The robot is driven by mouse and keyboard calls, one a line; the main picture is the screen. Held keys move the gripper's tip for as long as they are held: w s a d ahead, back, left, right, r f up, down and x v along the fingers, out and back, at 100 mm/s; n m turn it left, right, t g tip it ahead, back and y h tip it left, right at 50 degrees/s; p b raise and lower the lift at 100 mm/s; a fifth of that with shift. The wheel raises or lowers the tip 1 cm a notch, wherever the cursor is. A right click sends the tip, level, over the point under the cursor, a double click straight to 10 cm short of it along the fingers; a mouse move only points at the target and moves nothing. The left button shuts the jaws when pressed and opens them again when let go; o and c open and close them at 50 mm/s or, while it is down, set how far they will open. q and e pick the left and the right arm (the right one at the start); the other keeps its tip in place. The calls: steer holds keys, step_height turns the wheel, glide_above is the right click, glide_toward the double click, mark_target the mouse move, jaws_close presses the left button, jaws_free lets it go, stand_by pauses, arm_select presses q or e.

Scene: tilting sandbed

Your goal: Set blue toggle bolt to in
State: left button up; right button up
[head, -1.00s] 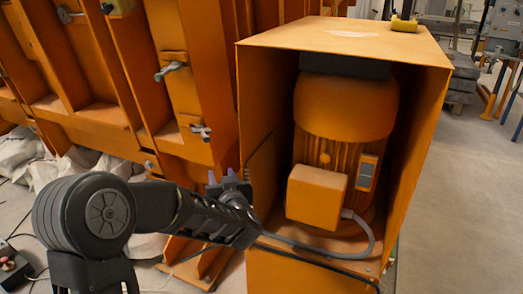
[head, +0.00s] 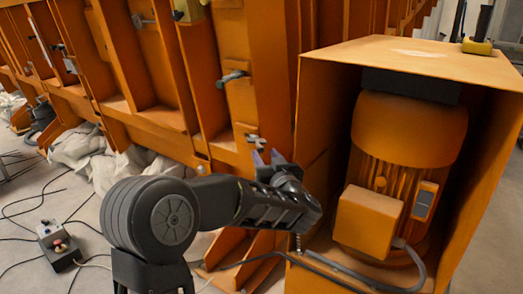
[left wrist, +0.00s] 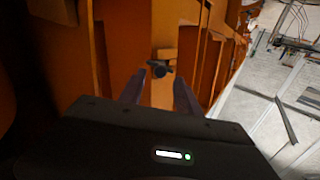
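A toggle bolt with a blue-grey handle (head: 232,77) sits on an orange post of the sandbed frame. A second, greyer toggle bolt (head: 255,140) sits lower on the same post. My left gripper (head: 268,157) is open and empty, just below and right of the lower bolt in the head view. In the left wrist view a dark toggle bolt (left wrist: 160,68) on an orange block lies ahead, between and beyond the parted fingers (left wrist: 161,90). I cannot tell for sure which bolt that is. No contact shows. My right gripper is not in view.
An orange housing (head: 395,48) with a motor (head: 410,130) stands right of the left arm, with a grey cable (head: 350,275) low in front. A control box with a red button (head: 57,245), loose cables and white sacks (head: 90,150) lie on the floor at left.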

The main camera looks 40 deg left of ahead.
mark_target(261, 150)
arm_select(q)
steer(key=shift+x, duration=2.4)
steer(key=shift+c, duration=0.3)
jaws_close()
